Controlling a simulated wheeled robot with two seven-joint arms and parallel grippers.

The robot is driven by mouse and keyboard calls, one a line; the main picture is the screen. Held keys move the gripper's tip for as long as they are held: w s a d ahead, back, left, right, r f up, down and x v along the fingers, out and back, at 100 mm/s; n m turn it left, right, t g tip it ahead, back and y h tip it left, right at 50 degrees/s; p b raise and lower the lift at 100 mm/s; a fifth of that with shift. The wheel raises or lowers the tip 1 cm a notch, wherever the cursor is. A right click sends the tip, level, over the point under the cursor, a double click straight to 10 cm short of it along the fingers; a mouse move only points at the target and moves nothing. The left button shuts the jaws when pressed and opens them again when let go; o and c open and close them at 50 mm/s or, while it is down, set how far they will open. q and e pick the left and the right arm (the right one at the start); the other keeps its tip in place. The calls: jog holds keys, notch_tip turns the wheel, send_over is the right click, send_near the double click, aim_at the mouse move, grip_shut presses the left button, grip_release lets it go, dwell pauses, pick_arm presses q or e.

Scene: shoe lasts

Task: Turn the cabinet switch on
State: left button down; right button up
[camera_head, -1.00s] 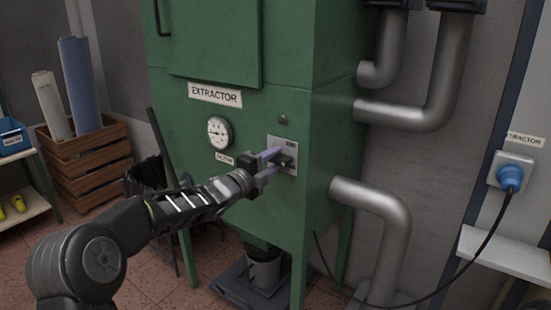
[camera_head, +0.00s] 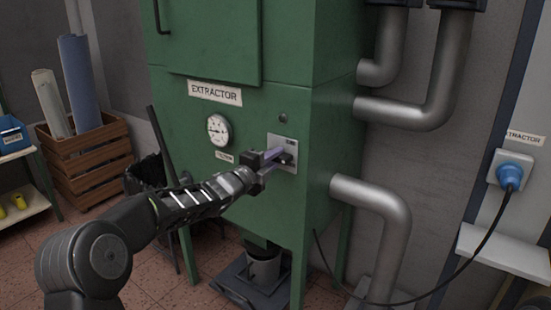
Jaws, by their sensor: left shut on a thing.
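The green extractor cabinet (camera_head: 260,212) stands in the middle of the head view. Its switch plate (camera_head: 291,142) is a small grey panel on the cabinet's front, low and toward the right edge. A dark switch handle (camera_head: 287,159) sits on the plate, mostly hidden by the fingers. My left gripper (camera_head: 275,158) reaches in from the left and is shut on the switch handle, its fingers turned one above the other less than before. The exact angle of the handle is hard to make out. My right gripper is not in view.
A round gauge (camera_head: 218,129) and an EXTRACTOR label (camera_head: 215,93) are on the cabinet front. Grey pipes (camera_head: 385,207) leave its right side. A blue plug (camera_head: 510,175) sits in a wall socket at right. A wooden crate (camera_head: 88,165) with rolls stands at left.

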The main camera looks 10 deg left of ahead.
pick_arm(q)
jog(key=shift+n, duration=0.4)
jog(key=n+p, duration=0.2)
jog(key=n, duration=0.2)
jog(key=n+p, duration=0.1)
jog(key=n, duration=0.3)
jog(key=shift+n+p, duration=0.35)
jog(key=shift+n, duration=0.05)
jog(key=n+p, duration=0.2)
jog(key=n, duration=0.3)
jog(key=shift+f+n+p, duration=0.1)
jog(key=shift+n+p, duration=0.55)
jog(key=shift+n, duration=1.05)
jog(key=c, duration=1.4)
grip_release()
jog(key=shift+o, duration=0.2)
